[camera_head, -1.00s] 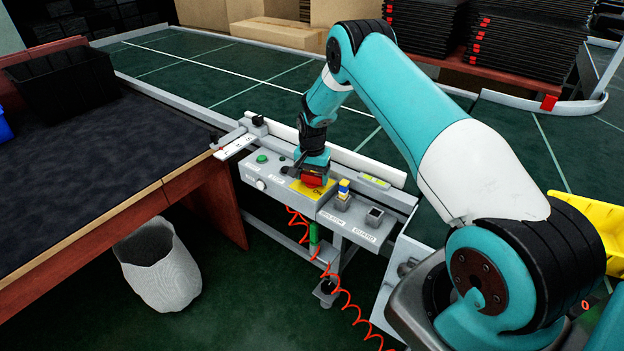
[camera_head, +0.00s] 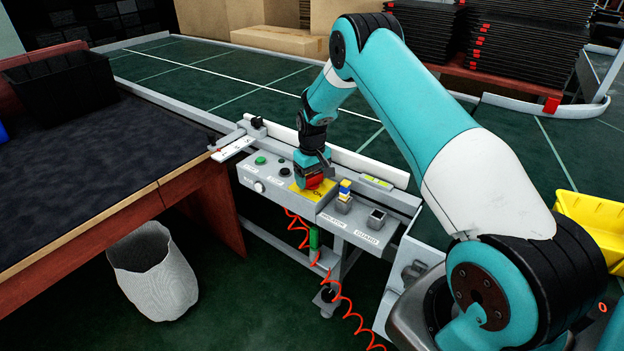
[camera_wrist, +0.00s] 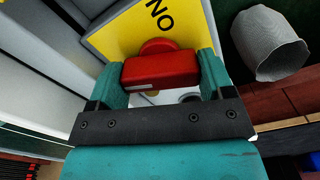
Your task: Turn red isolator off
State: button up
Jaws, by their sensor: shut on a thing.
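The red isolator (camera_wrist: 160,69) is a red block-shaped handle on a round red base, on a yellow plate (camera_wrist: 116,35) with the letters "ON" partly in view. My gripper (camera_wrist: 162,76) is shut on the handle, one teal finger on each side. In the head view the red isolator (camera_head: 313,181) shows just below my gripper (camera_head: 314,172), on the grey control box. The yellow plate is partly hidden there by the gripper. The handle's exact turn is hard to tell in the head view.
A green button (camera_head: 260,160) and dark knobs sit left of the isolator. A workbench (camera_head: 100,170) and a grey bin (camera_head: 153,272) stand at the left.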

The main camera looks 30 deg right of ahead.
aim_at(313, 175)
jog(key=shift+n+b, duration=0.3)
jog(key=shift+n, duration=1.7)
jog(key=o, duration=0.9)
jog(key=shift+r, duration=0.1)
notch_tip(313, 175, up, 17)
jog(key=shift+r+b, duration=0.15)
jog(key=shift+b, duration=0.4)
